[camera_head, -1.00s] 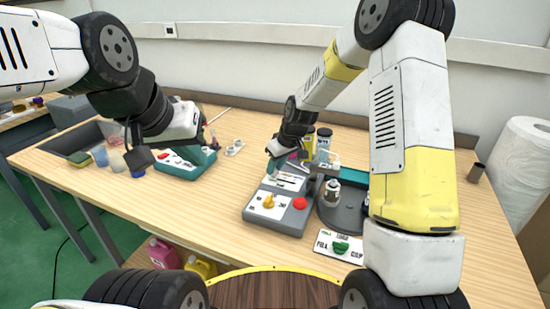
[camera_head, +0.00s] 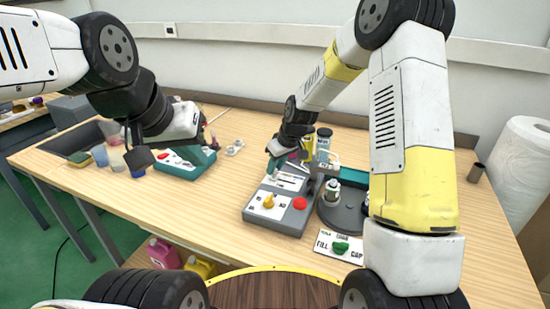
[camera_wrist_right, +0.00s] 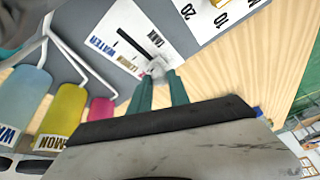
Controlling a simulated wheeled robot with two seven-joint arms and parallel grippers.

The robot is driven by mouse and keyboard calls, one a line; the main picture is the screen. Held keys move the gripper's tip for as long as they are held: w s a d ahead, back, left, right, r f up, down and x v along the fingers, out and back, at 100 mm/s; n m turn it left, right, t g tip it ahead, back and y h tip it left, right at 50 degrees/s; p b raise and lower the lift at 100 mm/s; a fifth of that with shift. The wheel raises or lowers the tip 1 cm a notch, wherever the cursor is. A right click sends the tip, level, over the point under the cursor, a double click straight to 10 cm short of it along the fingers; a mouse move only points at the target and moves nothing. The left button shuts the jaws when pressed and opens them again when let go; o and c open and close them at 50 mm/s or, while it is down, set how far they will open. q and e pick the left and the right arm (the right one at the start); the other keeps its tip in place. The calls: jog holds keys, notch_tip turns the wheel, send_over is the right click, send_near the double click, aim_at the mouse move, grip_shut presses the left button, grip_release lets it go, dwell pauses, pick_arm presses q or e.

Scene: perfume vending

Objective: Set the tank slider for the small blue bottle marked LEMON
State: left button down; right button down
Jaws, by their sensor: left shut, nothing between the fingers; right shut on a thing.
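The grey dispenser (camera_head: 286,221) stands on the table with a slider panel on its far part. My right gripper (camera_wrist_right: 157,80) is shut on a pale slider knob (camera_wrist_right: 158,67) near the slot's lower end. In the head view, my right gripper (camera_head: 277,166) is over the panel. My left gripper (camera_head: 139,159) is shut and empty above the left table.
Tank bottles stand beside the dispenser: light blue WATER (camera_wrist_right: 23,93), yellow LEMON (camera_wrist_right: 64,108) and pink (camera_wrist_right: 101,110). The dispenser also bears a yellow dial (camera_head: 268,201) and red button (camera_head: 299,203).

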aim_at(285, 182)
jog(key=d, duration=0.1)
jog(key=s+d, duration=0.1)
jog(key=d, duration=0.1)
jog(key=shift+s+d, duration=0.15)
jog(key=shift+s, duration=0.05)
jog(key=c, duration=1.3)
grip_release()
jog(key=shift+o, duration=0.2)
jog(key=v, duration=0.7)
jog(key=shift+r, duration=0.4)
